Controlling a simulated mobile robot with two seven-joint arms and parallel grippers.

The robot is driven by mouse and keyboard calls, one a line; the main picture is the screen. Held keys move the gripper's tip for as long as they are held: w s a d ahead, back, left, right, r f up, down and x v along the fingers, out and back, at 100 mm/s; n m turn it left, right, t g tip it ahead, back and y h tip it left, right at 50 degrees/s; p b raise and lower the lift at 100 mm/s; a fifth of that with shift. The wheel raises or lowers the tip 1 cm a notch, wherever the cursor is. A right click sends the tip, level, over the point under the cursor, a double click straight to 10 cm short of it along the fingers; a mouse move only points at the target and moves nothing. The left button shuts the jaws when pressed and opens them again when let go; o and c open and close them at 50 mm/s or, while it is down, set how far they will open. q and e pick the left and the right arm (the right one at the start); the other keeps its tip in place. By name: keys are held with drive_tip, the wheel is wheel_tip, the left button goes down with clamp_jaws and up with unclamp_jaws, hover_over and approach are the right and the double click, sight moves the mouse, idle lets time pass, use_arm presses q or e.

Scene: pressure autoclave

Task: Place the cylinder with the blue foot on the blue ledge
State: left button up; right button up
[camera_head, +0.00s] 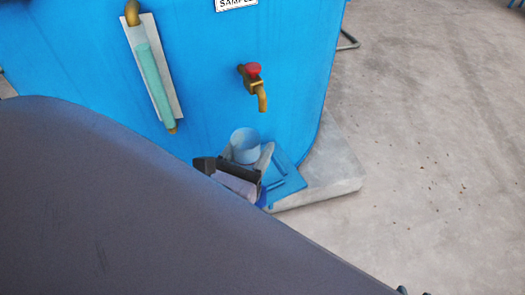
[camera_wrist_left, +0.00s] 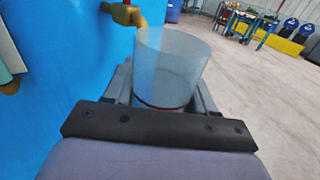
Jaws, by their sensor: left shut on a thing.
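The clear cylinder (camera_head: 244,143) stands roughly upright in the head view, in front of the blue tank and below the tap. My left gripper (camera_head: 250,157) is shut on it, with a finger on either side. A bit of dark blue, maybe its foot (camera_head: 262,198), shows below the gripper. The blue ledge (camera_head: 288,184) juts from the tank base, partly behind the gripper. I cannot tell whether the foot touches the ledge. The left wrist view shows the cylinder (camera_wrist_left: 170,68) between the fingers, with a red line low on it; its foot is hidden there.
A brass tap (camera_head: 262,98) with a red handle sticks out of the tank (camera_head: 210,60) above the cylinder. A sight tube (camera_head: 155,80) is at left. A concrete plinth (camera_head: 335,165) lies under the tank. The floor at right is open.

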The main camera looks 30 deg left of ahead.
use_arm(q)
drive_tip(key=shift+n+y, duration=0.5)
drive_tip(key=shift+y, duration=0.3)
drive_tip(key=s+f+b, duration=0.1)
drive_tip(key=f+b, duration=0.1)
drive_tip(key=f, duration=0.1)
drive_tip(key=s+f+b, duration=0.1)
drive_tip(key=f+b, duration=0.2)
drive_tip(key=s+a+f+b, duration=0.1)
drive_tip(key=f+b, duration=0.1)
drive_tip(key=f, duration=0.1)
drive_tip(key=f+b+x, duration=0.1)
drive_tip(key=b+x, duration=0.3)
drive_tip(key=x, duration=0.5)
drive_tip(key=f+b+x, duration=0.2)
drive_tip(key=b+x, duration=0.2)
drive_tip(key=x, duration=0.4)
drive_tip(key=shift+w+a+f, duration=0.25)
drive_tip(key=shift+w+f, duration=0.05)
drive_tip(key=shift+w, duration=0.1)
use_arm(e)
drive_tip(key=w+a+f+y, duration=0.2)
drive_tip(key=a+f+y, duration=0.2)
drive_tip(key=a+f, duration=0.3)
drive_tip(key=shift+w+a+m+t, duration=0.15)
drive_tip(key=shift+w+m+t, duration=0.1)
drive_tip(key=shift+m+t, duration=0.15)
